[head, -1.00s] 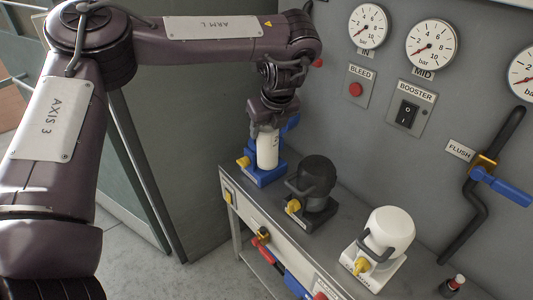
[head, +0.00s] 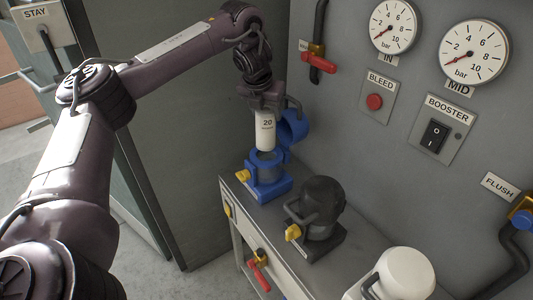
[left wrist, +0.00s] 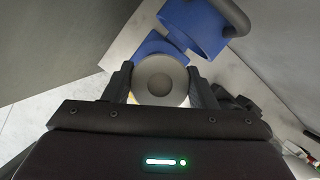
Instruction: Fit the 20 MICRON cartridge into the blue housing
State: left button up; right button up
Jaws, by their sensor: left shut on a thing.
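My left gripper (head: 265,98) is shut on the white cartridge (head: 266,132), which bears a "20" label, and holds it upright. The blue housing (head: 268,185) stands at the far end of the bench. Its blue lid (head: 294,128) is swung open toward the wall. The cartridge's lower end is just above the housing's open mouth in the head view; whether it is exactly centred I cannot tell. In the left wrist view the cartridge's round top (left wrist: 161,80) sits between the fingers and hides part of the blue housing (left wrist: 155,48). My right gripper is not in view.
A black housing (head: 320,208) and a white housing (head: 405,272) stand nearer on the bench (head: 268,210). The grey wall panel with gauges (head: 473,52) and a booster switch (head: 437,135) rises behind. A red-handled valve (head: 258,275) juts from the bench front.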

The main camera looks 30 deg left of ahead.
aim_at(266, 144)
pick_arm(q)
notch_tip(266, 144, down, 7)
jog(key=shift+f, duration=0.1)
grip_shut()
jog(key=shift+w+f, duration=0.1)
jog(key=shift+f, duration=0.2)
notch_tip(266, 144, down, 3)
jog(key=shift+f+p, duration=0.2)
jog(key=shift+p, duration=0.25)
jog(key=shift+f, duration=0.45)
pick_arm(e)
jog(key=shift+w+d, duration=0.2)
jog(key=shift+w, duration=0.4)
pick_arm(q)
jog(key=o, duration=1)
grip_release()
jog(key=o, duration=0.3)
jog(key=shift+s+r, duration=0.15)
jog(key=shift+s, duration=0.05)
jog(key=shift+o, duration=0.2)
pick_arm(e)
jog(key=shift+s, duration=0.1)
pick_arm(q)
jog(key=shift+w+r, duration=0.1)
